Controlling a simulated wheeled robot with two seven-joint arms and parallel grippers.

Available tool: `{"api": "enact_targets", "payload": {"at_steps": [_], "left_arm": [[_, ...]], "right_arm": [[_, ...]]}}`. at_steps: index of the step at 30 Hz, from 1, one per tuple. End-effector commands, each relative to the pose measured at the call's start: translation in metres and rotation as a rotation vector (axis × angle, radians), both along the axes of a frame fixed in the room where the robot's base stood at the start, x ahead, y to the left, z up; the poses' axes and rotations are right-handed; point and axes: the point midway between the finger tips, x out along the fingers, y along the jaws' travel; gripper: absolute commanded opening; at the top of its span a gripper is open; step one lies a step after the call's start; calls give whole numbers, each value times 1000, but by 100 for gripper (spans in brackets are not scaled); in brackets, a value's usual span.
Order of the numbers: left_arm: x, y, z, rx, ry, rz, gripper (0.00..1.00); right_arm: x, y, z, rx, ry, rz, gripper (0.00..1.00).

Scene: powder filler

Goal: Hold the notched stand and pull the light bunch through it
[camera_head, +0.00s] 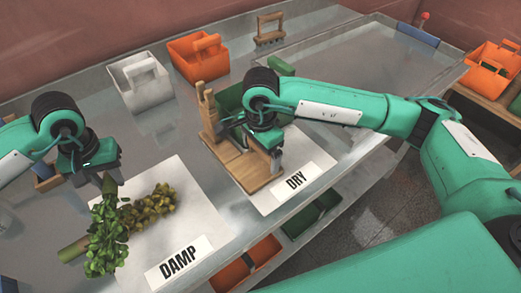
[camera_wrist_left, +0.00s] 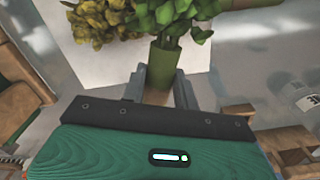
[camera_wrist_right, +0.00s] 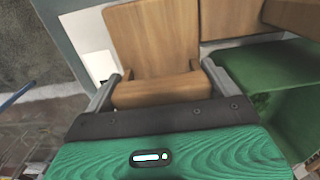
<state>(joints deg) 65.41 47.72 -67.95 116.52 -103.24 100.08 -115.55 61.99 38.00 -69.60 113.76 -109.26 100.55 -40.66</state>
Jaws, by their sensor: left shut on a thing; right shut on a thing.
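A leafy green bunch (camera_head: 105,240) hangs leaves-down from my left gripper (camera_head: 108,182), which is shut on its thick stem (camera_wrist_left: 166,62). An olive-yellow bunch (camera_head: 155,203) lies on the DAMP mat (camera_head: 200,222), partly behind the green one; its stem (camera_head: 72,251) points to the lower left. The wooden notched stand (camera_head: 228,150) is on the DRY mat (camera_head: 305,183), its upright (camera_head: 208,112) at the far left. My right gripper (camera_head: 275,160) is shut on the near right part of the stand; the wood shows between its fingers in the right wrist view (camera_wrist_right: 155,92).
A green bin (camera_head: 229,98) is behind the stand, partly hidden by my right arm. A white caddy (camera_head: 141,82), an orange caddy (camera_head: 198,58) and a wooden frame (camera_head: 270,30) stand at the back. Orange and green bins sit below the table.

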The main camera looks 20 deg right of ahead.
Motion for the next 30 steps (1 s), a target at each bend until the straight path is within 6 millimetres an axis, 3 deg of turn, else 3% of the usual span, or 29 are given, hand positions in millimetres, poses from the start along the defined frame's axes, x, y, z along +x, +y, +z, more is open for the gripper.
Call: {"api": "enact_targets", "payload": {"at_steps": [30], "left_arm": [[0,0,-10,0,0,0,6]], "right_arm": [[0,0,-5,0,1,0,54]]}}
